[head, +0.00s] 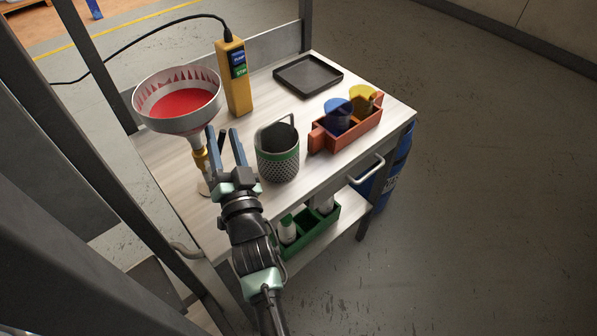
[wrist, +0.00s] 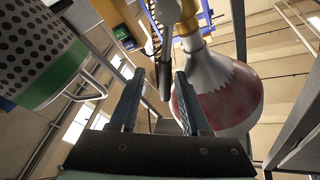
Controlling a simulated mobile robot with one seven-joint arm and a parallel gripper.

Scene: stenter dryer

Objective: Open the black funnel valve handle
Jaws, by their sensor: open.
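The white-rimmed funnel (head: 190,117) with red contents stands at the left of the table. Its underside also shows in the wrist view (wrist: 210,75). A brass-yellow valve (head: 201,160) sits below its neck, and shows at the top of the wrist view (wrist: 188,22). The black valve handle (wrist: 165,72) hangs off the valve, between the lines of my fingers in the wrist view. My gripper (head: 222,131) is open beside the valve, its two blue-grey fingers apart. In the head view the handle is partly hidden by the fingers; whether they touch it I cannot tell.
A perforated basket (head: 278,166) with a green band stands close right of my gripper. Behind are a yellow push-button box (head: 235,85) and a black tray (head: 308,75). An orange caddy (head: 345,133) holds blue and yellow cups. A metal post stands left.

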